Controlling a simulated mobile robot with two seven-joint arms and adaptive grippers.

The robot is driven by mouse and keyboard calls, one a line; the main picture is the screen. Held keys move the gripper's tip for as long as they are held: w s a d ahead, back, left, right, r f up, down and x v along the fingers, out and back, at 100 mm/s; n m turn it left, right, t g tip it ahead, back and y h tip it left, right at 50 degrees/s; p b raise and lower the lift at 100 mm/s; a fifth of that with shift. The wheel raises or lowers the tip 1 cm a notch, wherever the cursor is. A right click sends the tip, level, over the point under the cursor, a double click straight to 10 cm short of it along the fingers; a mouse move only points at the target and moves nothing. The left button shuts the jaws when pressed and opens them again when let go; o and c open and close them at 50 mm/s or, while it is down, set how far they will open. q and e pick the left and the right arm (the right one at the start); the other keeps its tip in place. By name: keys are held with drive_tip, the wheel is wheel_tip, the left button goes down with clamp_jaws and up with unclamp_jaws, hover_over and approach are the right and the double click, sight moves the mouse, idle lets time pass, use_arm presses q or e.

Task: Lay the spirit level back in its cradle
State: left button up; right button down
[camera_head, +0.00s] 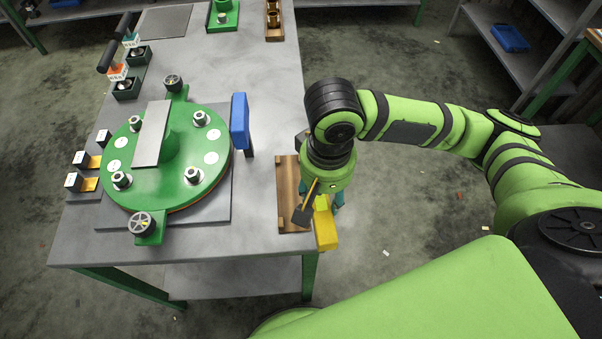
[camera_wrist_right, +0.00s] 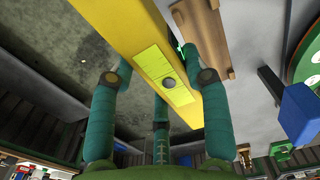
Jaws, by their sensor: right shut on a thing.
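The yellow spirit level (camera_head: 325,228) is in my right gripper (camera_head: 326,203), at the table's right edge. In the right wrist view the level (camera_wrist_right: 135,38) runs slantwise between the teal fingers (camera_wrist_right: 165,95), with a lighter yellow panel and a round grey spot on it. The wooden cradle (camera_head: 287,185) lies on the table's right edge, just left of the level in the head view; my wrist hides part of it. In the right wrist view the cradle (camera_wrist_right: 207,45) shows to the right of the level, apart from its middle. My left gripper is not in view.
A large green disc-shaped assembly (camera_head: 190,165) with knobs and bolts stands on the grey table (camera_head: 250,245). A blue block (camera_head: 240,120) stands between it and the cradle. Small parts in dark holders line the table's left side. Open floor lies right of the table.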

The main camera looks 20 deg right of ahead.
drive_tip(key=shift+s+f, duration=0.2)
drive_tip(key=shift+s, duration=0.25)
drive_tip(key=shift+w+a+f+m, duration=0.2)
drive_tip(key=shift+f+m, duration=0.05)
drive_tip(key=shift+m, duration=0.05)
hover_over(295, 190)
wheel_tip(295, 190, down, 6)
drive_tip(key=shift+f+p, duration=0.25)
drive_tip(key=shift+p, duration=0.2)
wheel_tip(295, 190, down, 3)
drive_tip(key=shift+f+p, duration=0.1)
drive_tip(key=shift+p, duration=0.3)
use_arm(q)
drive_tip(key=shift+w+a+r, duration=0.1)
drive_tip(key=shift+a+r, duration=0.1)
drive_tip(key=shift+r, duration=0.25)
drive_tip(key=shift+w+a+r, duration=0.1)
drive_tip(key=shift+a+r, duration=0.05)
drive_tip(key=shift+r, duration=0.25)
use_arm(e)
drive_tip(key=shift+f, duration=0.45)
drive_tip(key=c, duration=0.6)
unclamp_jaws()
drive_tip(key=shift+f, duration=0.15)
